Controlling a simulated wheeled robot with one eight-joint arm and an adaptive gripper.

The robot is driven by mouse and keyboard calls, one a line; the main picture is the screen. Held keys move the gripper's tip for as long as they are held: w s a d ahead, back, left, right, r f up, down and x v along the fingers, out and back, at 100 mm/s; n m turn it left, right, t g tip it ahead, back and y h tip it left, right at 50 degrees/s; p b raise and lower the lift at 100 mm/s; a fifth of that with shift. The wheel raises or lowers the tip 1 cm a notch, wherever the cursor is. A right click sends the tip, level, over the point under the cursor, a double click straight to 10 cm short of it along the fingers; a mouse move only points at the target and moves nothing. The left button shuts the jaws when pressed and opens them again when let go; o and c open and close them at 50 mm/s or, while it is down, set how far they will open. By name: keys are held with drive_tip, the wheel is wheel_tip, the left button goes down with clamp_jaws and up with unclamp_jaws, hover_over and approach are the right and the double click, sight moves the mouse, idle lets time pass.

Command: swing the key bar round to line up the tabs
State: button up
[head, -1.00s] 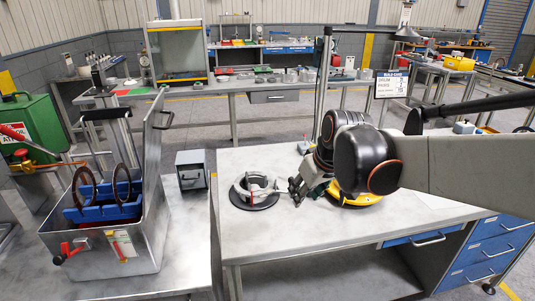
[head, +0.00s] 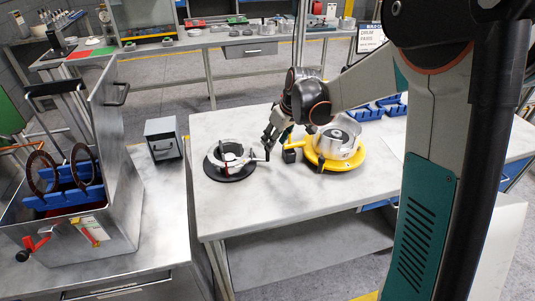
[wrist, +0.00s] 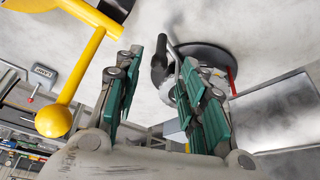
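A round grey metal ring unit on a black disc (head: 230,172) sits on the table's left part, with a red tab at its front. It also shows in the wrist view (wrist: 207,50). A thin bar with a dark handle (wrist: 159,66) reaches out from it toward my gripper; I take this as the key bar (head: 253,158). My gripper (head: 268,143) is just right of the ring unit, at the bar's outer end. In the wrist view my gripper (wrist: 176,52) has its teal-padded fingers apart, with the handle between or just beyond the tips. Contact cannot be told.
A yellow round base (head: 337,164) with a grey drum stands close right of my gripper. Its yellow arm with a ball (wrist: 54,121) lies beside my fingers. Blue racks (head: 366,113) stand behind. An open metal case (head: 112,232) and small grey box (head: 163,139) are left. The table's front is clear.

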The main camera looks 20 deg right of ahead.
sight(268, 152)
drive_tip(key=b+x, duration=0.2)
drive_tip(key=x, duration=0.6)
drive_tip(key=shift+w+a+f, duration=0.1)
drive_tip(key=shift+f, duration=0.3)
drive_tip(key=shift+c, duration=0.2)
clamp_jaws()
